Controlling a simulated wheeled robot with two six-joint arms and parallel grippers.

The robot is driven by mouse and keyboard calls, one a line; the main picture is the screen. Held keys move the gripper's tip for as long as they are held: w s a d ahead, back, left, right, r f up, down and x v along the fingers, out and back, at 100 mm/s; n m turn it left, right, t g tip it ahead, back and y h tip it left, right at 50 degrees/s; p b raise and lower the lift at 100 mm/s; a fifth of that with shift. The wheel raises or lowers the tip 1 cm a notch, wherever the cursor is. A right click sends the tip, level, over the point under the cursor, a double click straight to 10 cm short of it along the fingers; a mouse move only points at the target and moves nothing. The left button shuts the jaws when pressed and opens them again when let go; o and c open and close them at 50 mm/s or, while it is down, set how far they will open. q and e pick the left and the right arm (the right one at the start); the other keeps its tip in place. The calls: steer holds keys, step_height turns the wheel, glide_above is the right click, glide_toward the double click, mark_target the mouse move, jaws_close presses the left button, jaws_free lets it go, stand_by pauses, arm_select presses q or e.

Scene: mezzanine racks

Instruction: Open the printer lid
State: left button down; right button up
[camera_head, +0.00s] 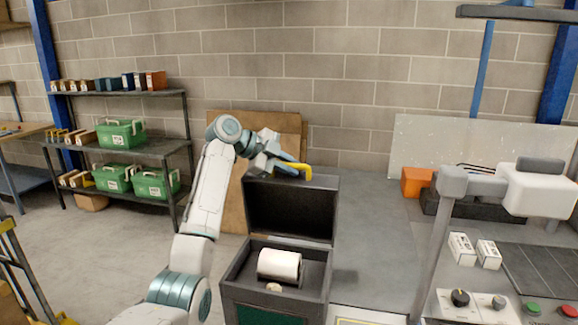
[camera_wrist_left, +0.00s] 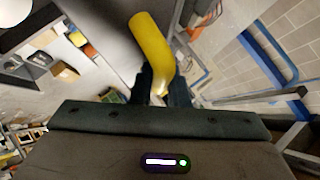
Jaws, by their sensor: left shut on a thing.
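The printer (camera_head: 321,291) is a dark box whose lid (camera_head: 291,209) stands raised, roughly upright, at its back. A white roll (camera_head: 279,264) lies in the open body. A yellow handle (camera_head: 304,170) sits at the lid's top edge; it also shows in the left wrist view (camera_wrist_left: 152,43). My left gripper (camera_head: 290,165) is at the top of the lid, shut on the yellow handle. In the wrist view its dark fingers (camera_wrist_left: 165,88) meet at the handle's near end. My right gripper is not in view.
A grey post with a white rounded unit (camera_head: 540,192) stands at the right, by small white boxes (camera_head: 462,249) and a knob panel (camera_head: 475,305). An orange box (camera_head: 416,181) sits behind. A shelf with green bins (camera_head: 120,134) stands at the left.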

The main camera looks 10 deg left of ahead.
arm_select(q)
steer(key=c, duration=1.4)
jaws_free()
steer(key=shift+f, duration=0.15)
steer(key=shift+a, duration=0.1)
steer(key=shift+s+a+b, duration=0.15)
steer(key=shift+a+b, duration=0.05)
steer(key=shift+b, duration=0.1)
steer(key=b+v, duration=0.4)
steer(key=v, duration=0.6)
steer(key=shift+r, duration=0.45)
